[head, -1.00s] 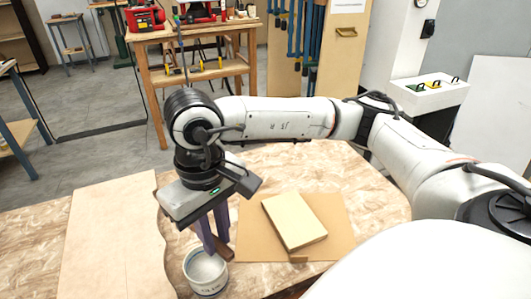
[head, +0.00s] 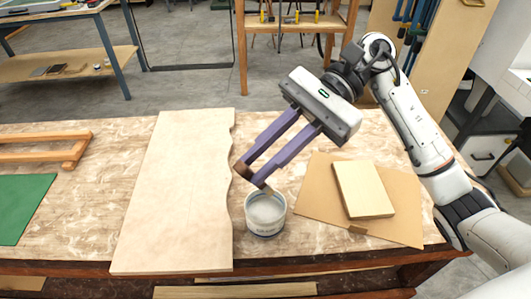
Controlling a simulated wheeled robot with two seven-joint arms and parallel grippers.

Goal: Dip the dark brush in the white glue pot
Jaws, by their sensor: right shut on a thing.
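The white glue pot (head: 265,222) stands upright on the table near its front edge, open at the top with pale glue inside. My right gripper (head: 252,177) reaches in from the upper right, tilted, its purple fingers pointing down and left. It is shut on the dark brush (head: 247,174), a small brown piece between the fingertips. The brush is just behind and left of the pot; its lower end shows close to the pot's back rim. Whether it touches the rim or the glue I cannot tell. My left gripper is not in view.
A pale wavy-edged board (head: 170,195) lies left of the pot. A cardboard sheet (head: 315,205) with a cream block (head: 362,190) lies to the right. A green mat (head: 22,205) and a wooden frame (head: 70,152) are at the far left. The table's front edge is close below the pot.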

